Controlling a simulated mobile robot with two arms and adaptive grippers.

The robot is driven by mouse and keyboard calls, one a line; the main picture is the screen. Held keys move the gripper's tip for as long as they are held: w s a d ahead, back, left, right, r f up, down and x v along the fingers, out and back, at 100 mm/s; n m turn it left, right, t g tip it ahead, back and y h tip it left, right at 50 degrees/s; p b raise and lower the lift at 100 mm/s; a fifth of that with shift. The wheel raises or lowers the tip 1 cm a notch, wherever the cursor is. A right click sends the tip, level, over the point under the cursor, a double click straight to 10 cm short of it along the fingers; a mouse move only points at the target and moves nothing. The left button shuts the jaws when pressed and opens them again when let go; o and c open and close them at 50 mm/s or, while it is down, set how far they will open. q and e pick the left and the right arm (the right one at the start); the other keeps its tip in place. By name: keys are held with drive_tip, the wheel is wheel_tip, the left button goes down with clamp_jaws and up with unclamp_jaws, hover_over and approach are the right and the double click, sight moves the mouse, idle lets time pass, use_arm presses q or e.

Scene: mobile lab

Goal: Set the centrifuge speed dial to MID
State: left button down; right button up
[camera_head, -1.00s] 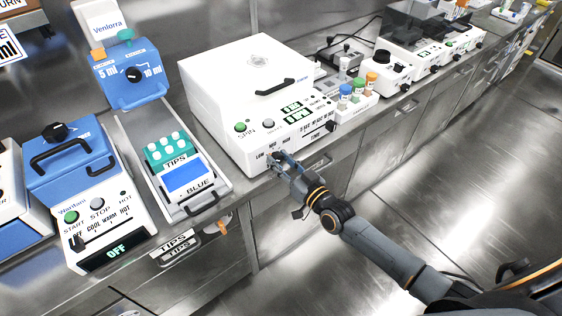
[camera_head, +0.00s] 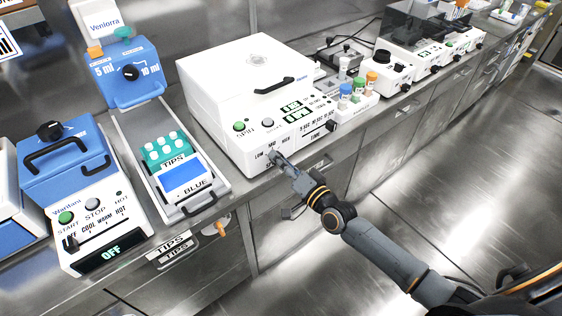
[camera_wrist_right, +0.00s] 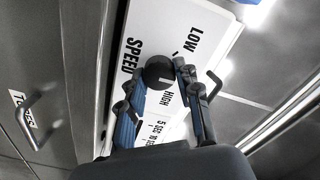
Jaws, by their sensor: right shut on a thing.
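The centrifuge (camera_head: 225,95) is a white box with a black lid handle, a green SPIN button and small green displays. Its speed dial (camera_wrist_right: 159,72) is a round black knob on the front panel, between the SPEED label and the LOW and HIGH labels in the right wrist view. My right gripper (camera_wrist_right: 163,82) is shut on the dial, one finger on each side. In the head view my right gripper (camera_head: 277,160) covers the dial at the lower front of the centrifuge. The dial's pointer direction is hard to make out. My left gripper is not in view.
A tips tray (camera_head: 188,180) and a blue-and-white heater unit (camera_head: 75,185) stand left of the centrifuge. Capped vials (camera_head: 358,90) stand to its right. The bench front edge runs below the panel, and the floor in front is clear.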

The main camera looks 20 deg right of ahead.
idle(0.4)
drive_tip(key=o, duration=1.2)
drive_tip(key=shift+c, duration=0.2)
drive_tip(key=shift+s, duration=0.1)
drive_tip(key=v, duration=1.2)
